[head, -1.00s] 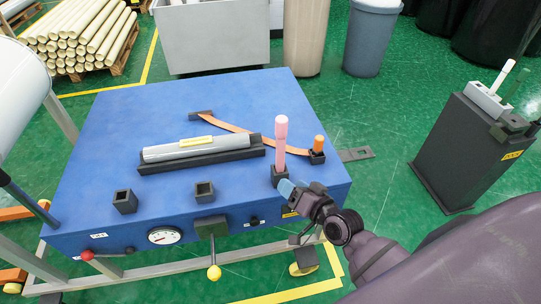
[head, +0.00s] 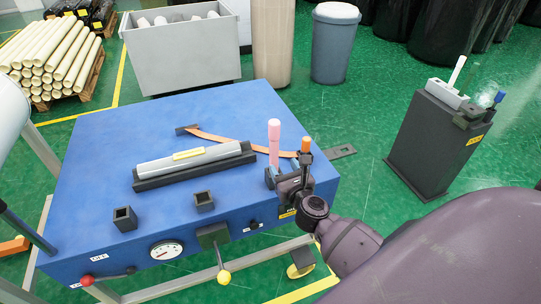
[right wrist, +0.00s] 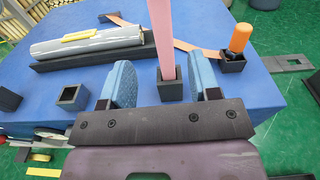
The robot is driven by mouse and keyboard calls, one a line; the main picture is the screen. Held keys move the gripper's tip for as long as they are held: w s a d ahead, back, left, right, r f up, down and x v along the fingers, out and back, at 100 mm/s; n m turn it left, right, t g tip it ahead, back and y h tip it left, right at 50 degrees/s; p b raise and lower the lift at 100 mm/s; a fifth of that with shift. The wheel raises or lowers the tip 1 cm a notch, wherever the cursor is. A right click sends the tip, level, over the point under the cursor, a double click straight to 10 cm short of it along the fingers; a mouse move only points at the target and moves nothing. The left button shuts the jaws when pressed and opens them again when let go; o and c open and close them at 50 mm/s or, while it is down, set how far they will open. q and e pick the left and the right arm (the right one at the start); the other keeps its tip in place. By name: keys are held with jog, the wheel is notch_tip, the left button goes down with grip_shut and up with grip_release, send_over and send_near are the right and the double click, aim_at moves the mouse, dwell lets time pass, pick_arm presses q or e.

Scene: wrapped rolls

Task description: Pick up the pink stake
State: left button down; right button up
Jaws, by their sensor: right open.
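The pink stake (head: 274,146) stands upright in a small dark square socket near the right front of the blue table. It also shows in the right wrist view (right wrist: 170,45), with its foot in the socket (right wrist: 170,88). My right gripper (head: 283,172) is open, its blue fingers at the stake's lower part. In the right wrist view the stake appears between the finger bases, and nothing shows it gripped. The gripper partly hides the socket in the head view. My left gripper is not in view.
An orange peg (right wrist: 239,38) stands in another socket (right wrist: 232,62) close to the right of the stake. An orange strap (head: 228,142) lies behind it. A grey roll (head: 190,159) rests on a dark holder. Two empty sockets (head: 124,218) (head: 203,202) stand at the front left.

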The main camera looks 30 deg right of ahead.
aim_at(272, 146)
jog(key=shift+m, duration=0.3)
jog(key=shift+d+b+x, duration=0.2)
jog(key=shift+b+x, duration=0.45)
jog(key=shift+x, duration=4.8)
jog(key=shift+r, duration=0.1)
grip_shut()
